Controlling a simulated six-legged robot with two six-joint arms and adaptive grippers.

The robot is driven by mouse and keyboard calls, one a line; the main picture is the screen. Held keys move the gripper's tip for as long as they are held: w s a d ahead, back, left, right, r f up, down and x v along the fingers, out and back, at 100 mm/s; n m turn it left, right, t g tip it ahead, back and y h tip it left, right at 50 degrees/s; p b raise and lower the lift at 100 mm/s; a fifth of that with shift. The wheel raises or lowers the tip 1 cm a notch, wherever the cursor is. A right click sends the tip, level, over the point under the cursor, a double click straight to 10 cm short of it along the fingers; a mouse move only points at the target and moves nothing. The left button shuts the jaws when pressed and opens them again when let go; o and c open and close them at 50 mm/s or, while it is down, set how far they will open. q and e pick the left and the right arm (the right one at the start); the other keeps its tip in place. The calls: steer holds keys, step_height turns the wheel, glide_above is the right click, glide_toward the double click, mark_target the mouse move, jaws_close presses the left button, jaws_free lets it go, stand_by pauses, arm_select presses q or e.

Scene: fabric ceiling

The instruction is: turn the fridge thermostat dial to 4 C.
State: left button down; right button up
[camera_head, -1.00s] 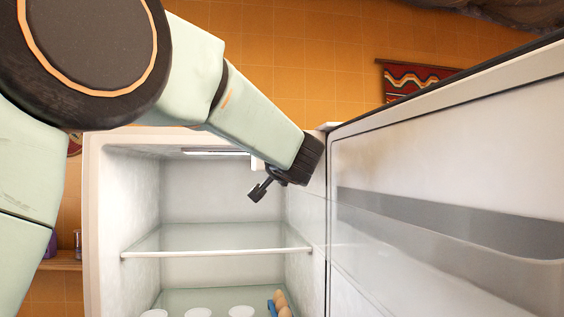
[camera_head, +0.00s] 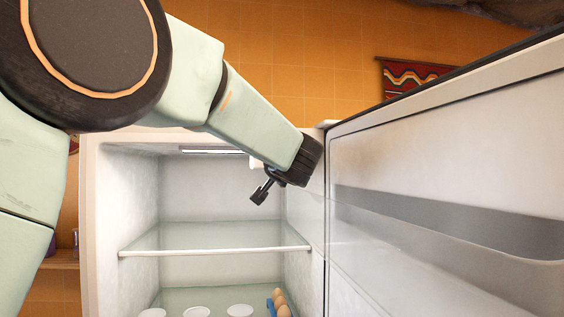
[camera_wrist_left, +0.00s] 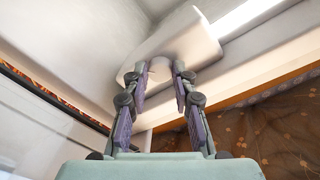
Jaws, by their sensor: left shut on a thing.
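The open fridge (camera_head: 91,220) stands ahead of me. A white thermostat housing (camera_wrist_left: 185,37) hangs under its ceiling next to a bright light strip; a small part of the housing (camera_head: 255,162) shows behind my arm in the head view. My left gripper (camera_head: 262,188) is inside the fridge's upper compartment. My right gripper is not in view.
The open fridge door (camera_head: 450,150) stands at the right, close to my wrist. A glass shelf (camera_head: 215,252) lies below the gripper. Under it are several white round lids (camera_head: 239,310) and brown eggs (camera_head: 279,299) in a blue holder. The space above the shelf is clear.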

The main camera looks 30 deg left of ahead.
arm_select(q)
steer(key=shift+r+n, duration=0.1)
steer(key=shift+n, duration=1.8)
steer(key=c, duration=1.5)
jaws_free()
steer(key=shift+c, duration=0.2)
steer(key=o, duration=0.5)
steer(key=shift+w, duration=0.15)
